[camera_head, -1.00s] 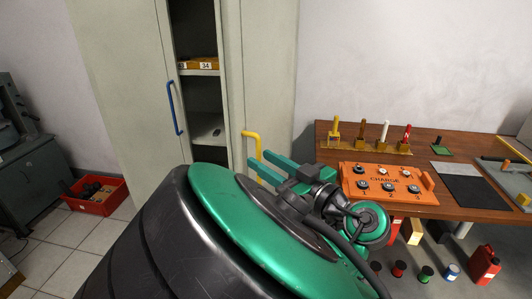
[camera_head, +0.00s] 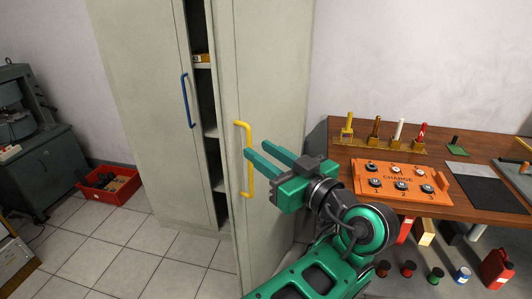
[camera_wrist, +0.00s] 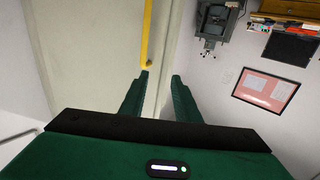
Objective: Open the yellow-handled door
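The yellow-handled door (camera_head: 275,75) is the right door of a tall pale grey cabinet. It stands ajar, with a dark gap on its left. Its upright yellow handle (camera_head: 248,182) is near its left edge and also shows in the wrist view (camera_wrist: 147,32). My green gripper (camera_head: 258,153) is in front of this door at handle height. In the wrist view, my gripper (camera_wrist: 161,75) has its fingers apart with nothing held. The handle's end is close to the left fingertip; whether they touch, I cannot tell.
The left door (camera_head: 145,90) has a blue handle (camera_head: 187,101). A wooden bench (camera_head: 440,205) with an orange charge box (camera_head: 400,182) stands to the right. A red bin (camera_head: 108,186) sits on the floor at left. Tiled floor before the cabinet's left side is clear.

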